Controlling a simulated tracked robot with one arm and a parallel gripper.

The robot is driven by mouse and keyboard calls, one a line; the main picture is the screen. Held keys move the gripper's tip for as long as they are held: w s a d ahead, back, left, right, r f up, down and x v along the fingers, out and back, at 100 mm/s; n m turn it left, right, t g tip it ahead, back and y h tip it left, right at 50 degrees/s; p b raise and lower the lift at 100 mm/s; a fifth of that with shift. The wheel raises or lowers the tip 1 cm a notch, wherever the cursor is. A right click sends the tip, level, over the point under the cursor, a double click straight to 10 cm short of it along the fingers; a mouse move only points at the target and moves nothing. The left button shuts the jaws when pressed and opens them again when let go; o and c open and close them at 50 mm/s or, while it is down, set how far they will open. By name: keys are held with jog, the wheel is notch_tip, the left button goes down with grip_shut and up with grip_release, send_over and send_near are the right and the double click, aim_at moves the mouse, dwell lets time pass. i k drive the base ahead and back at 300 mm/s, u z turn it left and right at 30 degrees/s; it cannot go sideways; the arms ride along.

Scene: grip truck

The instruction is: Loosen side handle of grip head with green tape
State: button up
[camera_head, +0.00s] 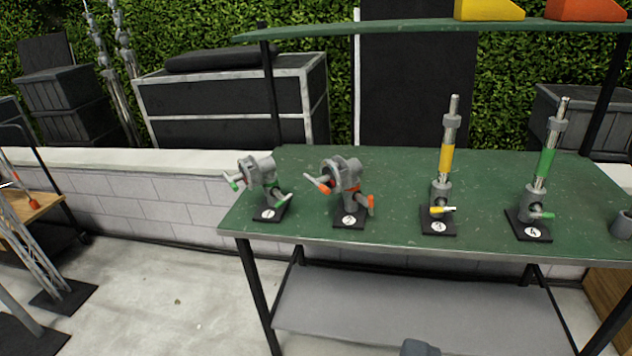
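The grip head with green tape (258,168) is grey and stands on a black base marked 1 at the left end of the green table. One green-tipped handle (235,184) sticks out to its left. Another green handle (278,194) is low on its right side. A small grey-blue part at the bottom edge (420,348) seems to be the top of my gripper; its fingers are hidden. It is well below and to the right of the grip head in the picture, apart from it.
A grip head with orange tape (346,175) stands just right on base 2. Upright rods with yellow tape (446,158) and green tape (546,162) stand farther right. The green table (400,225) has a lower shelf (420,310). Clear floor (170,300) lies left of it.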

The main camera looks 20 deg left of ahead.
aim_at(282, 199)
jog(key=u, duration=0.15)
jog(key=i, duration=1.15)
jog(key=u, duration=0.85)
jog(key=i, duration=0.35)
jog(key=u, duration=0.3)
jog(key=k, duration=0.85)
jog(key=u, duration=0.2)
jog(key=i, duration=0.9)
jog(key=z, duration=0.1)
